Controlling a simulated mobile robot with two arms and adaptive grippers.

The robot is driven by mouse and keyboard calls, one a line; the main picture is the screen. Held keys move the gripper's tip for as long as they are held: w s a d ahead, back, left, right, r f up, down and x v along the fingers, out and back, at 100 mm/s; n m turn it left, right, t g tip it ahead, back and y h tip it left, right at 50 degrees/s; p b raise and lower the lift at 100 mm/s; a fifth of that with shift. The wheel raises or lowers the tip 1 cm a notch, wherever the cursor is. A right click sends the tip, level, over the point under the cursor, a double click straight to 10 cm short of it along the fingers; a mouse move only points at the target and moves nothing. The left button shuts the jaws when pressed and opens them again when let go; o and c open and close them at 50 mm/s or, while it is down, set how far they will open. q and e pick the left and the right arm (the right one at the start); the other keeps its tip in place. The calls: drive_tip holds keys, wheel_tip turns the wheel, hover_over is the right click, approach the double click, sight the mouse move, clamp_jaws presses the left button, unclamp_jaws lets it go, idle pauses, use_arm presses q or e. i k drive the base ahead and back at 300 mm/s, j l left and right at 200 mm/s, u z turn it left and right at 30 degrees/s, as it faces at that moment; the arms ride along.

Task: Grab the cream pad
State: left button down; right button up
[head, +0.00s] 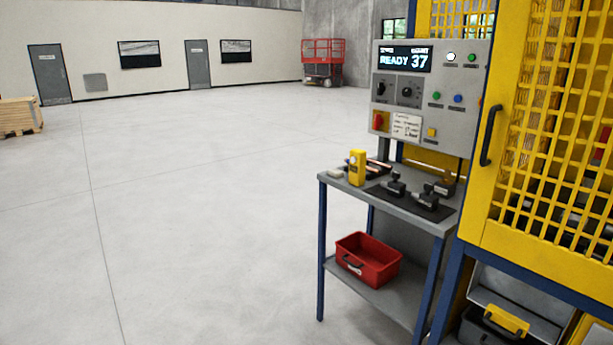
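A small cream pad (336,174) lies flat at the left end of the top of a grey workbench (405,212) with blue legs. It is left of an upright yellow device (357,168), close to the bench's left edge. It is small in the view, so its details cannot be made out. Neither of my grippers shows in the head view.
Several black tools (397,187) lie on a dark mat to the right. A red bin (368,259) stands on the lower shelf. A control panel (425,100) and yellow mesh cage (550,120) border the bench's back and right.

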sight(335, 172)
drive_tip(key=i+j+u, duration=0.3)
drive_tip(key=i, duration=0.6)
drive_tip(key=i+u, duration=0.35)
drive_tip(key=i, duration=0.6)
drive_tip(key=i+j+z, duration=0.1)
drive_tip(key=i+z, duration=0.3)
drive_tip(key=i+j+z, duration=0.2)
drive_tip(key=i+z, duration=0.2)
drive_tip(key=i+j+z, duration=0.4)
drive_tip(key=k+l, duration=0.05)
drive_tip(key=l, duration=0.05)
